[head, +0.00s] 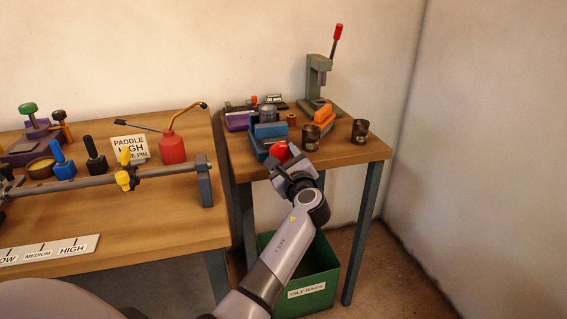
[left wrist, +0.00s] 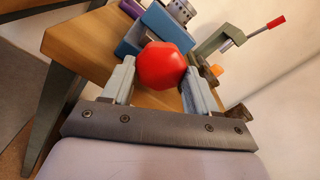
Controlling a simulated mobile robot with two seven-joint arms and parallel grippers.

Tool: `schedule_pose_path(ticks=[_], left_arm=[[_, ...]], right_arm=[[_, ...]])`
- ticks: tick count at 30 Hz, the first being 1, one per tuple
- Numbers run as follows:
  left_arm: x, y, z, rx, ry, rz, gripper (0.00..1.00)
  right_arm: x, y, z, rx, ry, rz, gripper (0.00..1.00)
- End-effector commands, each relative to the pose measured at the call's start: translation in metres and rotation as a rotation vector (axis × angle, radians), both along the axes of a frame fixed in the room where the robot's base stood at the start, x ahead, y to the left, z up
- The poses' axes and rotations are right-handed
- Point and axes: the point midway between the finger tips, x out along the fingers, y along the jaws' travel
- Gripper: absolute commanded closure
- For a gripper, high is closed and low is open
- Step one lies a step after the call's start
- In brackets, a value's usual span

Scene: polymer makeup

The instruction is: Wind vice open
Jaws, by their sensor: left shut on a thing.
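The vice (head: 268,131) is blue and sits at the front left of the small right-hand table. A cylindrical grey part rests at its top. Its blue body also shows in the left wrist view (left wrist: 165,22), behind a red, faceted knob (left wrist: 162,66). The knob also shows in the head view (head: 279,150) at the vice's front end. My left gripper (head: 287,168) is shut on the red knob, with one finger on each side of it in the left wrist view (left wrist: 160,84). The gap between the vice jaws cannot be made out. My right gripper is out of view.
A press (head: 318,75) with a red-tipped lever stands at the table's back. Two dark cups (head: 360,131) and an orange block (head: 323,112) are right of the vice. A green bin (head: 318,291) stands below. The left bench holds a red oil can (head: 172,149).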

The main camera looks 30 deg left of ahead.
Motion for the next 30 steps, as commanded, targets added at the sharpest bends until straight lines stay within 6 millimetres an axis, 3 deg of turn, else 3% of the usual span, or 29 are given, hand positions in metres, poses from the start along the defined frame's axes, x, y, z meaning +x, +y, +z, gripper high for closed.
schedule_pose_path(ticks=[30], left_arm=[[0.001, -0.001, 0.001, -0.607, -0.715, -0.002, 0.72]], right_arm=[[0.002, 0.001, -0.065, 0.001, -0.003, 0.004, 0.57]])
